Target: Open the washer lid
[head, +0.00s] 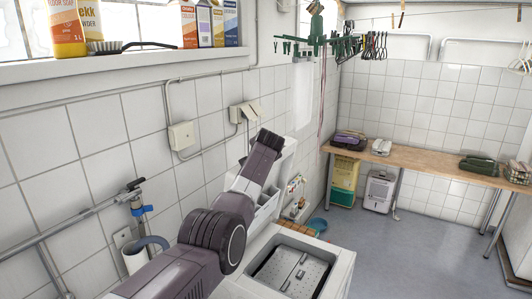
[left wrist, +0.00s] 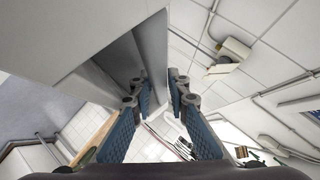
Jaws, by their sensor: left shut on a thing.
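The white top-loading washer (head: 342,272) stands at the bottom centre of the head view. Its top opening shows a perforated metal drum (head: 312,272) with shut drum flaps. The lid (head: 284,165) stands raised at the opening's far left side, with tray-like compartments on its inner face, partly hidden by my left arm. In the left wrist view, my left gripper (left wrist: 158,82) has its blue-padded fingers on both sides of the edge of a white panel, which appears to be the lid (left wrist: 95,25). In the head view the fingertips are hidden behind my wrist. My right gripper is in neither view.
A tiled wall with a pipe and junction box (head: 181,135) runs close on the left. A windowsill (head: 120,66) above holds bottles and boxes. A green hanger rack (head: 318,42) hangs overhead. A wooden table (head: 425,160) stands at the back; grey floor (head: 400,245) is clear right of the washer.

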